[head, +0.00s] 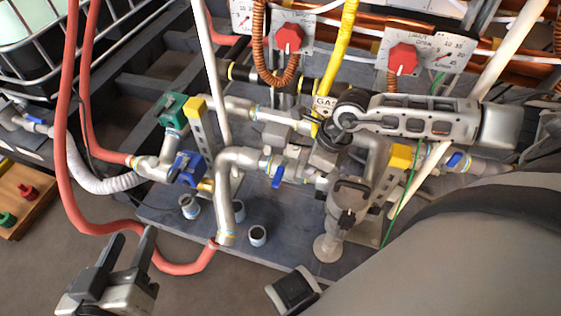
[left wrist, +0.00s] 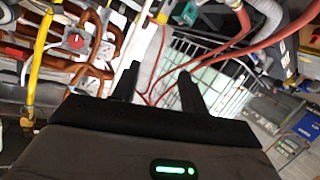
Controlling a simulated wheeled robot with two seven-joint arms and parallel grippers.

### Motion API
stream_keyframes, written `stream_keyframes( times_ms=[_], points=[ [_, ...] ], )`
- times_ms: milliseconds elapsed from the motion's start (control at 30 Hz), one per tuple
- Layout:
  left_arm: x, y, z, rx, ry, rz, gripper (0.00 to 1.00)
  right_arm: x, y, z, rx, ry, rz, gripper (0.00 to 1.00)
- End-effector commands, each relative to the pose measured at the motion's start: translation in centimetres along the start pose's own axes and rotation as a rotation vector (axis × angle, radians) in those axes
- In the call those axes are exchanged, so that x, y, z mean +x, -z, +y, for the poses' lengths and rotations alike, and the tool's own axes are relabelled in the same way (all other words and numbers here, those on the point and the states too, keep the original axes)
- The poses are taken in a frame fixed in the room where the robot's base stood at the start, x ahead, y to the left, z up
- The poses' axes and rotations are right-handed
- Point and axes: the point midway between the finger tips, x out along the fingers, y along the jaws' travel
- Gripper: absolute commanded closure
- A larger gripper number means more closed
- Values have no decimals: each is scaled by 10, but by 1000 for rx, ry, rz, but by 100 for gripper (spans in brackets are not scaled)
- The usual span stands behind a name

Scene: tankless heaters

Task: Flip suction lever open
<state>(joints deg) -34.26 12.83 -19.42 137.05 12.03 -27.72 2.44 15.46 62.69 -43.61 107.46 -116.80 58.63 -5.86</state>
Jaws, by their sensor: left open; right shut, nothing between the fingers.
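Several blue-handled valves show in the head view. A blue lever (head: 277,178) sits on the middle pipe, a larger blue valve (head: 187,168) to its left, and another blue lever (head: 455,160) at the right. I cannot tell which is the suction lever. My left gripper (head: 126,245) is open and empty at the lower left, well apart from the valves. Its dark fingers also show in the left wrist view (left wrist: 157,85). My right arm reaches in from the right over the pipes. My right gripper (head: 347,217) appears shut and empty among the pipework, right of the middle lever.
Red hoses (head: 66,150) loop down at the left, near my left gripper. A yellow pipe (head: 341,50) and a white pipe (head: 208,60) rise at the back. Red dials (head: 403,58) are mounted behind. A wooden tray (head: 22,200) lies at far left.

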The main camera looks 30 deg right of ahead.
Motion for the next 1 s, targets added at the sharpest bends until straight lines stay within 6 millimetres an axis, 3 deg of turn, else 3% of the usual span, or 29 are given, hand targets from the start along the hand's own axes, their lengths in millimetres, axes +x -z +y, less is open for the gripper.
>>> stream_keyframes(
  times_ms=[33, 167, 567, 767, 1000],
  points=[
    [1, -4, 0, -1, -4, 3, 56, 2, 7, -12, -17, 38, 27, 100],
    [1, -3, 1, -2, -8, 7, 56, -1, 14, -25, -37, 84, 63, 100],
    [2, -3, 1, -5, -10, 10, 56, 2, 15, -25, -37, 84, 63, 100],
    [4, -4, 2, -41, -30, 37, 56, 32, 17, -27, -35, 82, 62, 100],
    [7, 2, 9, -129, -81, 100, 56, 85, 20, -32, -35, 82, 61, 100]
  ],
)
